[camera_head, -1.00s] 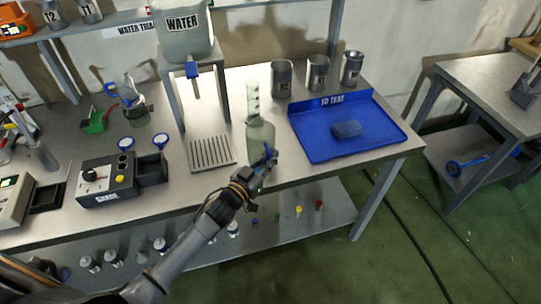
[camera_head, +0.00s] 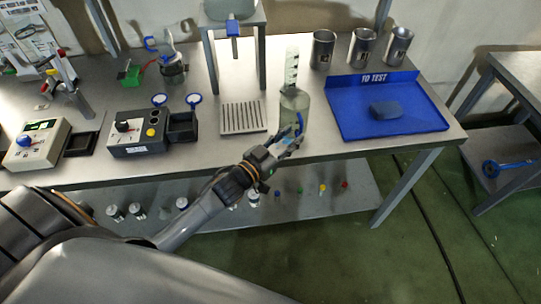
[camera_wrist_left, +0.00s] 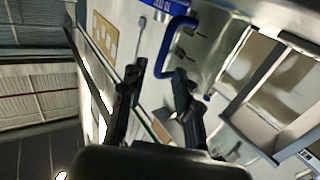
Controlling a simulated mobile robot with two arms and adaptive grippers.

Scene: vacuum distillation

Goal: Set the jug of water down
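The clear jug (camera_head: 293,103) stands upright near the front edge of the metal table, and its base appears to rest on the tabletop. Its blue handle faces my left gripper (camera_head: 292,138), which is at the jug's near side and partly hides its lower part. In the left wrist view the two dark fingers (camera_wrist_left: 157,88) are spread apart. The blue handle (camera_wrist_left: 172,42) shows just beyond the fingertips, with the jug's clear wall (camera_wrist_left: 222,50) to its right. I cannot tell whether a finger touches the handle. My right gripper is not in view.
A graduated cylinder (camera_head: 291,66) stands close behind the jug. The blue tray (camera_head: 434,115) is to the right, with metal cups (camera_head: 323,49) behind it. A drain grille (camera_head: 243,117) lies left of the jug, below the water dispenser stand (camera_head: 210,72).

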